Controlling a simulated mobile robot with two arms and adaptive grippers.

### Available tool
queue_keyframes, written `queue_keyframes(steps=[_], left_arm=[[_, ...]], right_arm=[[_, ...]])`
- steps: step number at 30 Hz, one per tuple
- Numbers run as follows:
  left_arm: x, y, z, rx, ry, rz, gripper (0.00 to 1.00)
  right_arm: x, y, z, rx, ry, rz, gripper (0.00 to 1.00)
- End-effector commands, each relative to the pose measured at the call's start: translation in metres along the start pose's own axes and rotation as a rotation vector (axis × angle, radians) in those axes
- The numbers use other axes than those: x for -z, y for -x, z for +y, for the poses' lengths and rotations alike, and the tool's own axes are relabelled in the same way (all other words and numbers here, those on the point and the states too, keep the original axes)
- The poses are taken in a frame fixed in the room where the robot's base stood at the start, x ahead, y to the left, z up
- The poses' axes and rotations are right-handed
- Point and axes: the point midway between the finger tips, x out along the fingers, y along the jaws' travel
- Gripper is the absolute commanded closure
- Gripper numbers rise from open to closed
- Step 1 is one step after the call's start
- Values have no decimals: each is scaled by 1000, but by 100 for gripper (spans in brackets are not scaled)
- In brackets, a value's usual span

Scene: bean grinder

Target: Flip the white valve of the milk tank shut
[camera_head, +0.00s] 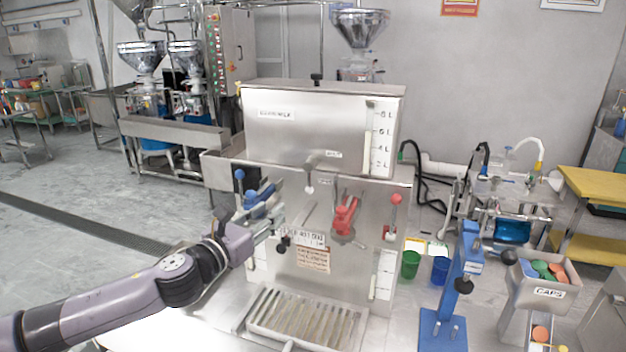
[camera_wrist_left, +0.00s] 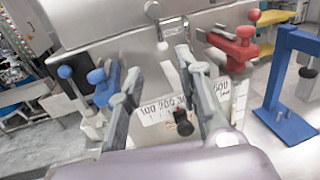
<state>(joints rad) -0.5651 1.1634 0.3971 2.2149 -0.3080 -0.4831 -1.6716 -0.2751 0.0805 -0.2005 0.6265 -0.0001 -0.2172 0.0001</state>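The steel milk tank (camera_head: 320,120) stands in the middle of the head view, with a "MILK" label on its front. Below that label is the white valve (camera_head: 309,188), a small metal lever hanging down with a white ball at its end. In the left wrist view the white ball (camera_wrist_left: 163,46) shows just beyond the fingertips. My left gripper (camera_head: 278,222) is in front of the machine, below and left of the white valve. In the left wrist view its two fingers (camera_wrist_left: 158,68) are spread apart, with nothing between them. My right gripper is not in view.
A blue valve (camera_head: 258,203) is left of the gripper and a red valve (camera_head: 345,214) right. A black knob (camera_head: 283,243) and number scale sit below. A slatted drip tray (camera_head: 305,318) is underneath. A blue press (camera_head: 445,300) and cups stand to the right.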

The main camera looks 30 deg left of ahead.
Motion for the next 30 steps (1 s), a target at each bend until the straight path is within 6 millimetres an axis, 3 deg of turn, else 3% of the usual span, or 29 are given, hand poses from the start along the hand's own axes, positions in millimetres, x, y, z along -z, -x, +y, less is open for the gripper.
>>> queue_keyframes(steps=[6, 10, 14, 21, 30], left_arm=[[-2, -18, 0, 0, 3, -4, 68], [-3, -30, 2, -4, 4, -4, 68], [-3, -40, 2, -4, 5, -4, 68], [-4, -62, 2, -6, 7, -3, 68], [-5, -98, 2, -6, 9, -3, 68]], right_arm=[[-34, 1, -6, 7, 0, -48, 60], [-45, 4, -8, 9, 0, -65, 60], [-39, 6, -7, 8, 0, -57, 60], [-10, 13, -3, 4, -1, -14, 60], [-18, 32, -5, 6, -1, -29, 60]])
